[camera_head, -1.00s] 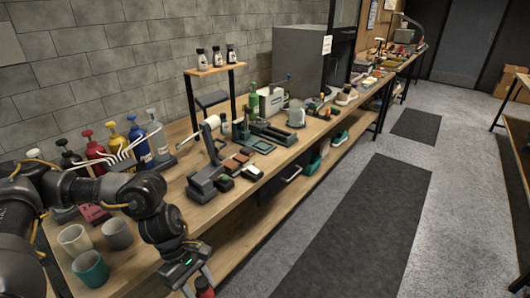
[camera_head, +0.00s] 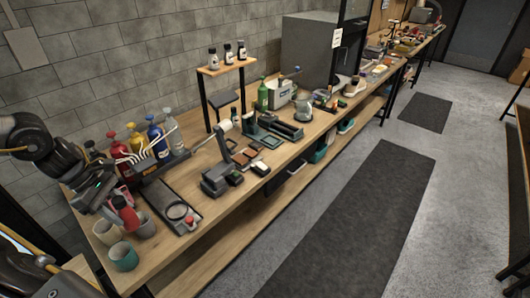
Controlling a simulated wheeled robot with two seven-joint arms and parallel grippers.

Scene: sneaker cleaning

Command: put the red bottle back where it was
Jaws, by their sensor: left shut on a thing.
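My left gripper (camera_head: 112,202) comes in from the left, above the left end of the workbench. It is shut on a red bottle (camera_head: 128,215) with a dark top. The gripper covers part of this bottle, and I cannot tell whether its base touches anything. A row of pump bottles stands at the back of the bench: a red one (camera_head: 118,148), a yellow one (camera_head: 136,138), a blue one (camera_head: 157,140) and a pale grey one (camera_head: 173,130). The left end of this row is partly hidden by my arm. My right gripper is not in view.
A beige cup (camera_head: 106,233), a teal cup (camera_head: 123,258) and a grey cup (camera_head: 146,229) stand close around the held bottle. A dark tray with a round ring (camera_head: 177,211) lies to the right. A small shelf (camera_head: 220,68) holds several small bottles.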

